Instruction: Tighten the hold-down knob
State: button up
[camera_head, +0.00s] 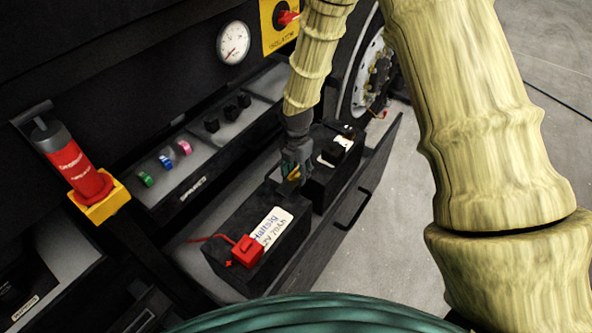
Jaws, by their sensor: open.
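My gripper (291,172) points down at the gap between two black batteries, and I see it as open. The near battery (225,238) has a white label and a red terminal cover (247,251). The far battery (349,170) stands just beyond my gripper. A small yellowish piece (293,174) shows at the fingertips; I cannot tell whether it is part of the gripper or of the hold-down. I cannot make out the hold-down knob for certain; the gripper covers much of that spot. Contact there cannot be judged.
The batteries sit in a pull-out tray with a handle (352,209). A red cylinder (73,170) stands in a yellow holder at left. A gauge (233,42), a yellow isolator panel (279,27) and a wheel (367,77) are farther back.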

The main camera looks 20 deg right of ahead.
jog(key=shift+w+f, duration=0.55)
jog(key=shift+w, duration=0.1)
jog(key=c, duration=0.3)
jog(key=shift+s+r, duration=0.2)
jog(key=shift+s, duration=0.05)
jog(key=c, duration=0.7)
jog(key=shift+w, duration=0.1)
jog(key=shift+c, duration=0.2)
